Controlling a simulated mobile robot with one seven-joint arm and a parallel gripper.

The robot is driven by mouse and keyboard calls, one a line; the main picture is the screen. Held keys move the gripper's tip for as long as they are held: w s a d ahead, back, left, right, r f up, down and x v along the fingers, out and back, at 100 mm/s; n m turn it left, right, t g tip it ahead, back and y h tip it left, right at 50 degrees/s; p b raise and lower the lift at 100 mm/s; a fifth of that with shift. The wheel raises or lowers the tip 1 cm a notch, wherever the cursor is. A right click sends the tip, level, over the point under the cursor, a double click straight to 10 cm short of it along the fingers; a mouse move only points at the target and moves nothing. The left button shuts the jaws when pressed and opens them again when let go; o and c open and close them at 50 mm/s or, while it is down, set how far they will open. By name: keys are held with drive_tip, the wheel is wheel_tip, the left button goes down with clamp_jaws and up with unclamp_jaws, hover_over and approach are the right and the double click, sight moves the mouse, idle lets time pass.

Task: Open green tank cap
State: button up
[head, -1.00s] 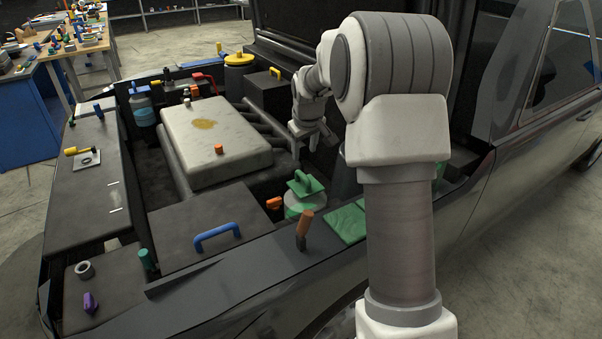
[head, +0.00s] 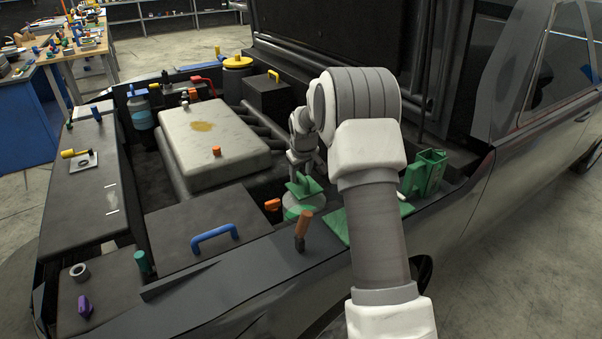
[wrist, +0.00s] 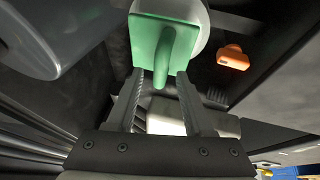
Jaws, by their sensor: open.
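The green tank cap (head: 304,187) is a flat square plate with a raised handle. It sits on the whitish round tank (head: 300,206) near the front fender. My gripper (head: 305,171) points down just above the cap, and its fingers are partly lost against the cap in the head view. In the wrist view the cap (wrist: 145,32) shows its handle extending between and just beyond the two open fingertips of my gripper (wrist: 159,76). The fingers look apart from the handle, with nothing held.
An orange piece (head: 272,204) lies left of the tank. An orange-handled tool (head: 304,226) stands on the fender in front. A green mat (head: 338,226) and green holder (head: 425,173) are to the right. The pale engine cover (head: 215,140) lies to the left.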

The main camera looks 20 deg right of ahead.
clamp_jaws()
idle(1.3)
